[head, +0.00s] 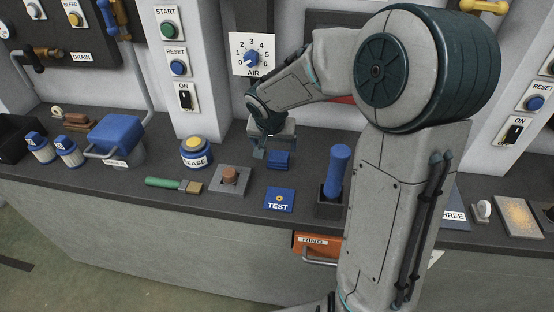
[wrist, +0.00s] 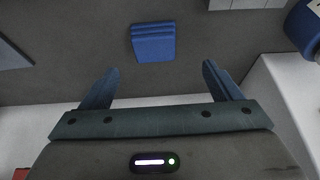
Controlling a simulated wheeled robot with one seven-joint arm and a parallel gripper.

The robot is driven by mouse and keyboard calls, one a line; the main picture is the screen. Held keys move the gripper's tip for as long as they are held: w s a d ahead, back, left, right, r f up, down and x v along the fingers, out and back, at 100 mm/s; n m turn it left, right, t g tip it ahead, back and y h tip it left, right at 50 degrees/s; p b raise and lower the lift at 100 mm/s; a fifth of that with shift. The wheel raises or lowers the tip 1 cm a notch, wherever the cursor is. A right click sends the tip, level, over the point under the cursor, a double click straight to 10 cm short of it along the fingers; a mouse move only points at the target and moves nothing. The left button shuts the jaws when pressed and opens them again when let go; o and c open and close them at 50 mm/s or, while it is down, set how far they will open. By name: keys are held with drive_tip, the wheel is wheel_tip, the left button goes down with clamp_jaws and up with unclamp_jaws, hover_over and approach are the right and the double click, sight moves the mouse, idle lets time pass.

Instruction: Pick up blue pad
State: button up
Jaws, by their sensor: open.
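A blue pad (head: 279,160), a small ridged block, lies on the dark counter below the AIR dial. In the wrist view the blue pad (wrist: 153,43) sits ahead of my fingertips, roughly centred between them. My gripper (head: 262,150) is just left of and behind the pad in the head view, above the counter. In the wrist view my gripper (wrist: 160,75) has its two fingers spread apart with nothing between them. The pad is apart from both fingers.
A flat blue TEST card (head: 279,200) lies in front of the pad. A blue cylinder (head: 338,170) stands in a dark holder to the right. A brown knob on a grey plate (head: 231,178) and a green-handled brush (head: 172,184) lie left. The wall with the AIR dial (head: 252,55) is behind.

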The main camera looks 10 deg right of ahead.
sight(278, 155)
drive_tip(key=x, duration=0.7)
drive_tip(key=shift+s+d+f, duration=0.15)
drive_tip(key=shift+d+f, duration=0.05)
drive_tip(key=shift+d, duration=0.15)
drive_tip(key=shift+w+f, duration=0.2)
drive_tip(key=shift+f, duration=0.25)
drive_tip(key=c, duration=1.1)
